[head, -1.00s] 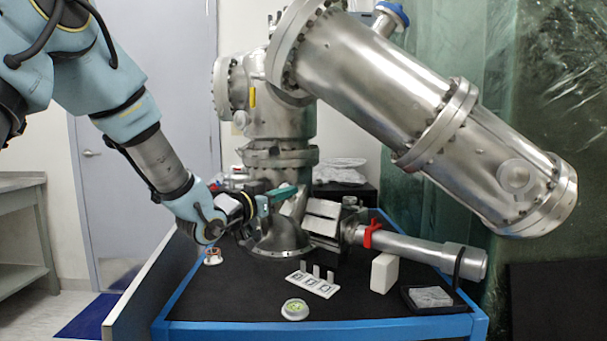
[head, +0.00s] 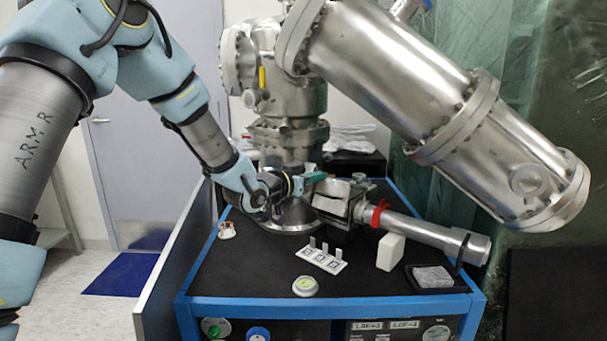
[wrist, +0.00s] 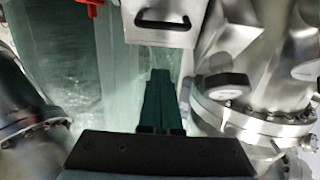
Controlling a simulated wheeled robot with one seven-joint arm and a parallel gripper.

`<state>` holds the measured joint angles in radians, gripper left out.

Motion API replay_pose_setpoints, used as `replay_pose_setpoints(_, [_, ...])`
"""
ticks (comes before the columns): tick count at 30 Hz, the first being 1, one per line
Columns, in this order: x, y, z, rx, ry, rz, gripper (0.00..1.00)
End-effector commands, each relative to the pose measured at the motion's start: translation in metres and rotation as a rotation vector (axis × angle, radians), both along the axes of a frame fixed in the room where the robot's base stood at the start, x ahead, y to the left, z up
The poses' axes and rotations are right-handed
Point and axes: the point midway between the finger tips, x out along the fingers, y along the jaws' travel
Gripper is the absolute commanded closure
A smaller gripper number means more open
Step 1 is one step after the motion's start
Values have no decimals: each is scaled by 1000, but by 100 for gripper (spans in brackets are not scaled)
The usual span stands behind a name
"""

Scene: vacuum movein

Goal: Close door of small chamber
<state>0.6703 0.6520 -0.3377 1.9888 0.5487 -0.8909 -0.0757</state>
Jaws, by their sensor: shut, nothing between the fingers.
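The small chamber (head: 332,207) is a metal box at the base of the large steel vessel, joined to a horizontal tube on its right. My gripper (head: 318,177) has teal fingers, held together and empty, at the upper left of the chamber in the head view. In the wrist view the shut fingers (wrist: 158,80) point toward the panel, with a visible gap below it. How far the door stands open is not clear.
The large steel cylinder (head: 440,110) slants over the table's right side. A red clamp (head: 377,213) sits on the tube. A white block (head: 391,252), a slotted white holder (head: 320,259), a round green-topped dish (head: 305,286) and a black tray (head: 454,282) stand on the black tabletop.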

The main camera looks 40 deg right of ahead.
Motion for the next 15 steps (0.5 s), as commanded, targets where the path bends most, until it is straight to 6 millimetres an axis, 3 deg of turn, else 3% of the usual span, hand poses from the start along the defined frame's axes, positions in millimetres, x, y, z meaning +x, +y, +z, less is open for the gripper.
replay_pose_setpoints(1, [0, 1, -12, 8, 6, 2, 100])
replay_pose_setpoints(6, [1, 0, -30, 4, 4, 2, 100])
replay_pose_setpoints(15, [2, -1, -39, 4, 1, 2, 100])
